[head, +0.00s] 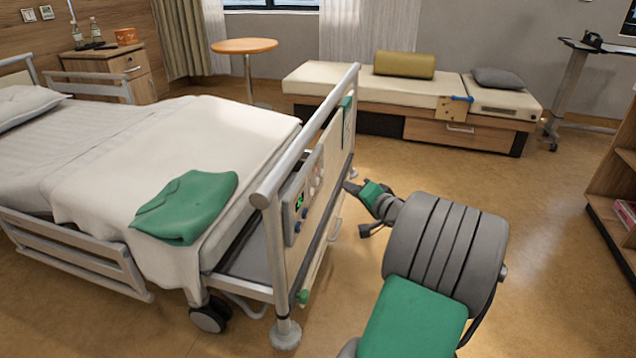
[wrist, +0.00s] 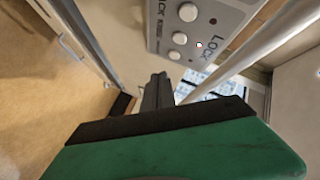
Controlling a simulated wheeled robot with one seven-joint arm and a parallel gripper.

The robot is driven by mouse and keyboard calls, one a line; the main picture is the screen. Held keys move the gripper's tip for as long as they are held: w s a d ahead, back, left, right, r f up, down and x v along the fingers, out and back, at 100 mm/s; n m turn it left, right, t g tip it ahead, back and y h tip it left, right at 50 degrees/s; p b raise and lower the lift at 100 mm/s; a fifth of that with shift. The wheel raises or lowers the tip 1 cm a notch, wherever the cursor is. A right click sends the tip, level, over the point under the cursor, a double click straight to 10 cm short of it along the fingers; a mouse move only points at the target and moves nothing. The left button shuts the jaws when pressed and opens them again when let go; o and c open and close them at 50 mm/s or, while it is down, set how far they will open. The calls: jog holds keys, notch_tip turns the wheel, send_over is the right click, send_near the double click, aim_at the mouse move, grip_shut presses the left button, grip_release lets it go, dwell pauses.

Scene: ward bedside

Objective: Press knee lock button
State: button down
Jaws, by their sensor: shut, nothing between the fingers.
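The grey control panel (head: 291,213) is mounted on the outside of the bed's footboard, with a small green display and several buttons seen at a slant. In the wrist view the panel (wrist: 225,14) fills the top, with round white buttons in a row: one high (wrist: 188,12), one in the middle (wrist: 179,38) and a lower one (wrist: 174,55). "LOCK" lettering and a small light show beside them; the word "knee" is not readable. My gripper (wrist: 158,84) is shut and empty, its tips just below the lower button; contact cannot be told. The gripper (head: 350,187) also shows beside the footboard.
The footboard rail (head: 305,130) runs close beside my gripper. A green folded cloth (head: 187,207) lies on the bed (head: 90,160). A bench (head: 330,80) stands at the back and a wooden shelf (head: 612,190) at the right. The floor between is free.

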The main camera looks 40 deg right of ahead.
jog(key=s+d+r+p, duration=0.1)
jog(key=s+d+r, duration=0.1)
jog(key=s+d, duration=0.2)
jog(key=shift+s+d, duration=0.4)
jog(key=shift+s, duration=0.75)
